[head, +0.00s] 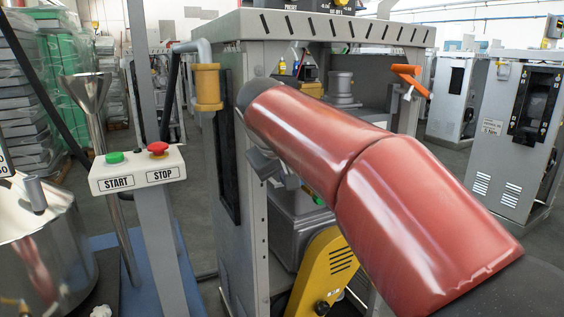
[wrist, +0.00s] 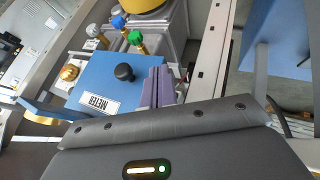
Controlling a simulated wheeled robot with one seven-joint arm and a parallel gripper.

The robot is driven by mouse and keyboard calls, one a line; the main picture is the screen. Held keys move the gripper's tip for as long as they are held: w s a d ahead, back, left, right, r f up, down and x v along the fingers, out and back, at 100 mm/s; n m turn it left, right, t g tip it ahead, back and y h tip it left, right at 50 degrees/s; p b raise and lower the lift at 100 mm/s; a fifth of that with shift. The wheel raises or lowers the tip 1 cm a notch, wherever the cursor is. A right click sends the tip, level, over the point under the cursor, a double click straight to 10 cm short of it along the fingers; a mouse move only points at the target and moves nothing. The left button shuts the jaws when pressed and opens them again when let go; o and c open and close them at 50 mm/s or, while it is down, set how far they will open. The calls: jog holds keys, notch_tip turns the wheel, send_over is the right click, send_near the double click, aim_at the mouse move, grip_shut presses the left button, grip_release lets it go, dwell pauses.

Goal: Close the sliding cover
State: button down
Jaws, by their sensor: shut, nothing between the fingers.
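A blue panel (wrist: 97,72) with a white METER label and a round black knob (wrist: 124,72) shows in the wrist view. It may be the sliding cover, but I cannot tell for sure, nor how far it is slid. My gripper (wrist: 158,72) is shut and empty, with its purple-grey fingers together just right of the knob. A small gap shows between fingers and knob in the picture; depth is unclear. In the head view my red arm reaches into the grey dispenser frame (head: 233,140) and hides the panel and the fingertips.
Green, blue and brass valve fittings (wrist: 137,40) sit around the panel. A grey frame rail (wrist: 212,50) runs to the right of my fingers. In the head view a START/STOP box (head: 137,170), a steel vessel (head: 45,245) and a yellow guard (head: 325,270) stand nearby.

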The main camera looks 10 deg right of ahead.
jog(key=shift+w+d+f, duration=0.15)
jog(key=shift+w+d, duration=0.5)
jog(key=shift+d, duration=0.35)
jog(key=shift+w+d+f, duration=0.1)
jog(key=shift+w+d, duration=0.55)
jog(key=shift+d, duration=0.3)
jog(key=shift+p, duration=0.3)
